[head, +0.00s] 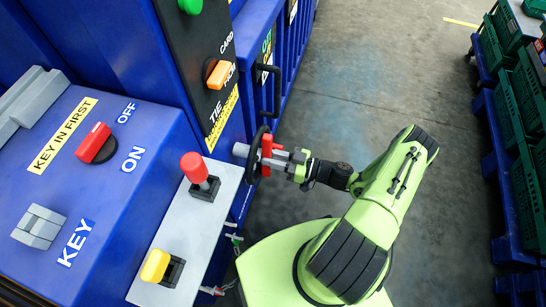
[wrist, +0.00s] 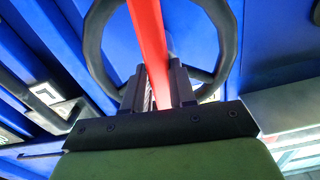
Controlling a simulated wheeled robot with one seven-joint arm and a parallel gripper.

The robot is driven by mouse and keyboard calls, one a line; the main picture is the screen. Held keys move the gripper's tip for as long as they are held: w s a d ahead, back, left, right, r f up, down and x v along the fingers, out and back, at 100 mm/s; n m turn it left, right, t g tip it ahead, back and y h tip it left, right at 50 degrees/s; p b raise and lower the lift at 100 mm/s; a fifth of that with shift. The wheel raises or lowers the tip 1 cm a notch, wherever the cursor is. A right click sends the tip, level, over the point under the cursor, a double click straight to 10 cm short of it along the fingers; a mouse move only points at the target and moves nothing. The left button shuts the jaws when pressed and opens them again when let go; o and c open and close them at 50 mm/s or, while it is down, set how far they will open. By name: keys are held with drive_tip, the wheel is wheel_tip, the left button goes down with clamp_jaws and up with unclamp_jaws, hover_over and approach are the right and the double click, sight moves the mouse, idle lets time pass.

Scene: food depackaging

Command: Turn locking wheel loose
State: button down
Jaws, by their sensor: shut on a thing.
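The locking wheel (head: 251,167) is a black ring on a grey hub at the side of the blue machine, seen almost edge-on in the head view. A red bar (head: 267,148) crosses it. In the wrist view the black rim (wrist: 93,48) curves around the red bar (wrist: 148,38), which runs up between my two fingers. My gripper (head: 280,158) is shut on the red bar, with the arm reaching in from the right. The fingertips are partly hidden by the bar and the wheel in the head view.
A grey panel with a red lever (head: 194,167) and a yellow lever (head: 155,266) stands close left of the wheel. A black door handle (head: 269,90) is just above it. Green crates (head: 516,105) stand at the far right. The floor between is clear.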

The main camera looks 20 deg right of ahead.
idle(0.3)
drive_tip(key=c, duration=0.9)
unclamp_jaws()
drive_tip(key=v, duration=1.5)
drive_tip(key=shift+s+d+p, duration=0.2)
drive_tip(key=shift+d+p, duration=0.1)
drive_tip(key=shift+p, duration=0.1)
